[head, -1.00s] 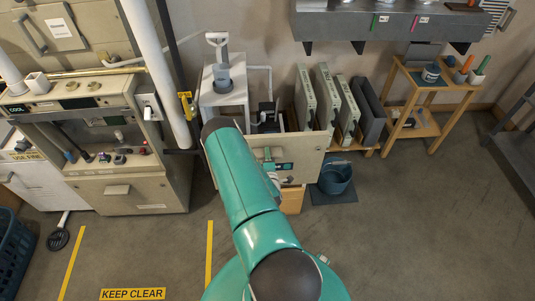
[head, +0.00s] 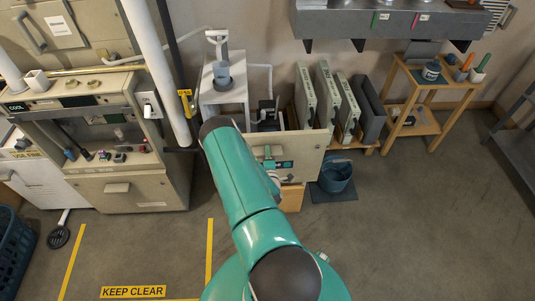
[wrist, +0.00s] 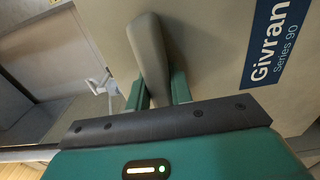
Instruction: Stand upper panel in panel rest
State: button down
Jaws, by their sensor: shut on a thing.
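A flat beige panel (head: 306,156) stands out in front of my arm in the head view, roughly upright. In the wrist view the panel (wrist: 205,45) fills the upper right and carries a dark blue "Givran Series 90" label (wrist: 278,40). My gripper (wrist: 158,92) is shut on the panel's grey handle (wrist: 149,58). In the head view my arm hides the panel's left part and most of the gripper. A low wooden rack (head: 366,149) behind the panel holds several upright slabs; I cannot tell if it is the panel rest.
The furnace (head: 130,187) at the left has an open front bay. A white stand (head: 224,95) is behind my arm. A blue bucket (head: 336,177) sits on a mat right of the panel. A wooden side table (head: 440,93) stands at the back right.

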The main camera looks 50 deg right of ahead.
jog(key=shift+f, duration=4.5)
jog(key=c, duration=1.2)
grip_release()
jog(key=shift+o, duration=0.4)
jog(key=shift+f, duration=0.2)
jog(key=o, duration=1.1)
jog(key=shift+a, duration=0.1)
jog(key=shift+v, duration=8.45)
